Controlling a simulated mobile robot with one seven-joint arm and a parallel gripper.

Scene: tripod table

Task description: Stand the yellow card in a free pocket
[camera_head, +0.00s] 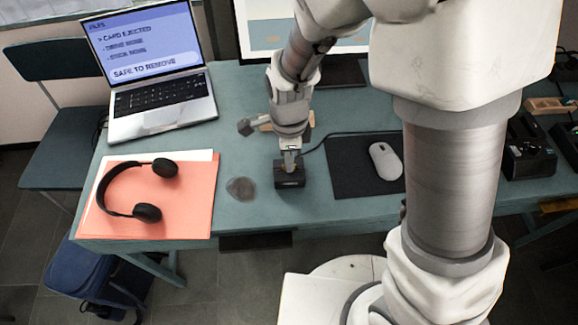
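I cannot make out the yellow card in this view. My gripper (289,167) points down at a small black box (290,180) near the front edge of the table, with its fingertips at the top of the box. The fingers are too small to tell whether they are open or shut, or hold anything. I cannot clearly make out a pocket; black units with raised parts (528,150) stand at the right of the table, partly cut off.
The teal table (240,110) carries a laptop (160,75) reading "card ejected" and "safe to remove". Black headphones (118,205) lie on an orange folder (192,205). A dark grey patch (241,188) lies left of the box. A mouse (385,161) rests on a black mat (345,165).

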